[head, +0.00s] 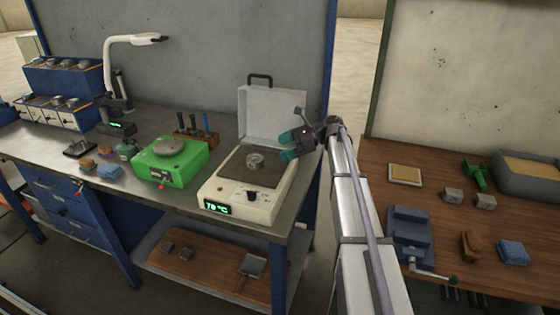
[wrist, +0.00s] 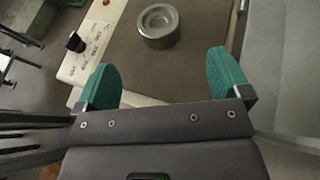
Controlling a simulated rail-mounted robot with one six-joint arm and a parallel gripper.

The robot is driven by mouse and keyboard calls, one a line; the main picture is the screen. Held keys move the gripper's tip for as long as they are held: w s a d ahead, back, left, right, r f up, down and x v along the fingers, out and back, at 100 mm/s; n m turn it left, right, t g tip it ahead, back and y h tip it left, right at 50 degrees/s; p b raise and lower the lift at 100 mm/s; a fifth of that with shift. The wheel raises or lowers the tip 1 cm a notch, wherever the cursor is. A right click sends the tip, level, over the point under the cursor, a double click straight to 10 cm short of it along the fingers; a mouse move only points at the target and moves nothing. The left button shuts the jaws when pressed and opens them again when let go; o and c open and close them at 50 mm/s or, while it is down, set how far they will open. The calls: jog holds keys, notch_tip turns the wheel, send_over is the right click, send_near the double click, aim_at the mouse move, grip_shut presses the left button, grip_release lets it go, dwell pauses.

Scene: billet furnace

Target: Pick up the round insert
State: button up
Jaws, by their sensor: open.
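The round insert (head: 255,161) is a small metal ring lying on the dark plate of a cream heater box (head: 232,208). The heater's lid (head: 270,115) stands open behind it, and its display reads 78 °C. In the wrist view the insert (wrist: 158,24) lies flat near the top, beyond my fingertips. My gripper (head: 288,144) has teal finger pads and is above and to the right of the insert in the head view. In the wrist view my gripper (wrist: 160,82) is open, with nothing between the pads and apart from the insert.
A green device (head: 170,162) with a round top stands left of the heater. A rack of tools (head: 197,132) is behind it. The raised lid borders the heater plate at the back. A wooden bench at right holds a blue vise (head: 410,236) and small blocks.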

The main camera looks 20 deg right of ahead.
aim_at(253, 159)
jog(key=shift+a, duration=0.15)
jog(key=b+x, duration=0.2)
jog(key=x, duration=0.3)
jog(key=shift+a+f, duration=0.25)
jog(key=shift+a, duration=0.25)
jog(key=b+x, duration=0.2)
jog(key=x, duration=0.2)
jog(key=shift+a+f, duration=0.2)
jog(key=shift+f, duration=0.05)
jog(key=shift+w+a, duration=0.15)
jog(key=shift+a, duration=0.15)
jog(key=c, duration=1.4)
jog(key=shift+r, duration=0.1)
